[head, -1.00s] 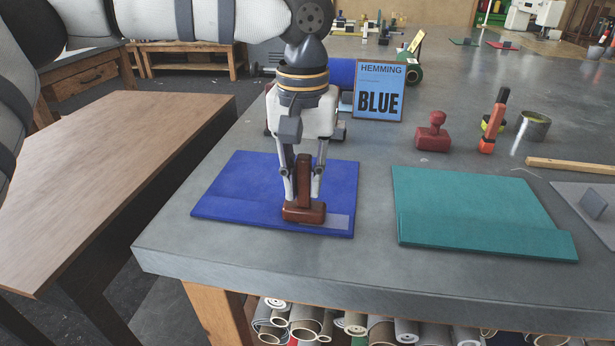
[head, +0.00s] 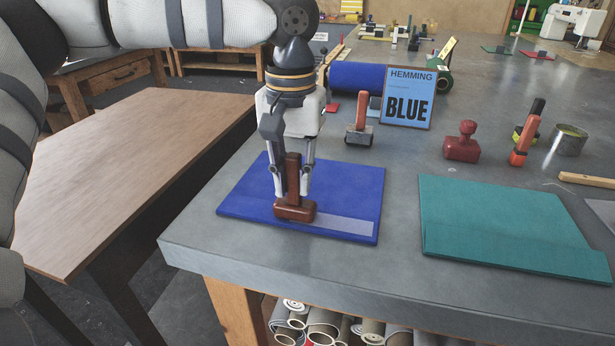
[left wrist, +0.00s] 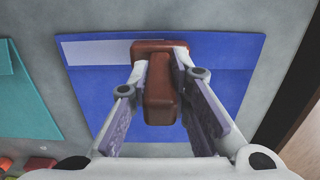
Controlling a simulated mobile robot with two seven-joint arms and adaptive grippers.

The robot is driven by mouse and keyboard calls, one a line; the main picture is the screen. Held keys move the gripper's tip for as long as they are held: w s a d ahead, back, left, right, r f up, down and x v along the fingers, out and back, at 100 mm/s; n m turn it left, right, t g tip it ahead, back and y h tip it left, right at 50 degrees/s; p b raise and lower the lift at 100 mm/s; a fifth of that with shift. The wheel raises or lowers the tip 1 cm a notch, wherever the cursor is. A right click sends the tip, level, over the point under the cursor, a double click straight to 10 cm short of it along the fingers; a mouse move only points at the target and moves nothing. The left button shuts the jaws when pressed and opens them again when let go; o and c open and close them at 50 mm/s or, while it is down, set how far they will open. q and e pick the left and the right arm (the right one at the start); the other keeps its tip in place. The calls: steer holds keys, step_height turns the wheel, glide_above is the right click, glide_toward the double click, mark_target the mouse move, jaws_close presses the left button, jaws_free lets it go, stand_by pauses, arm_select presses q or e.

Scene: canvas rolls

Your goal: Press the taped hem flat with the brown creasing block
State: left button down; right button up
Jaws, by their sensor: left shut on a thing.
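The brown creasing block (head: 295,211) sits on the near edge of the blue canvas (head: 345,190), with no gap showing beneath it. My left gripper (head: 292,190) is shut on its upright handle, with a finger on either side. A pale tape strip (head: 347,226) runs along the canvas's near hem, to the right of the block. In the left wrist view the block (left wrist: 160,90) shows between the fingers, and the tape (left wrist: 95,53) extends left from its base. Any tape under the block is hidden. My right gripper is out of view.
A teal canvas (head: 505,225) lies to the right, across a bare strip of grey table. Behind stand a "HEMMING BLUE" sign (head: 408,98), an orange-handled roller (head: 360,122), a red stamp-like tool (head: 462,142) and a can (head: 568,140). A blue roll (head: 355,77) lies farther back.

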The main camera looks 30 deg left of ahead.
mark_target(277, 199)
arm_select(q)
steer(key=shift+a+f, duration=0.1)
steer(key=shift+a, duration=0.05)
steer(key=shift+s+a, duration=0.2)
steer(key=shift+a, duration=0.5)
steer(key=shift+s+a, duration=0.15)
steer(key=shift+a, duration=0.55)
steer(key=shift+s+a, duration=0.2)
steer(key=shift+a, duration=0.55)
steer(key=shift+s+a, duration=0.2)
steer(key=shift+a, duration=0.5)
steer(key=shift+s+a, duration=0.15)
steer(key=shift+a, duration=0.6)
steer(key=shift+s+a, duration=0.15)
steer(key=shift+a, duration=0.55)
steer(key=shift+s+a, duration=0.2)
steer(key=shift+a, duration=0.55)
steer(key=shift+s+a, duration=0.15)
steer(key=shift+a, duration=0.55)
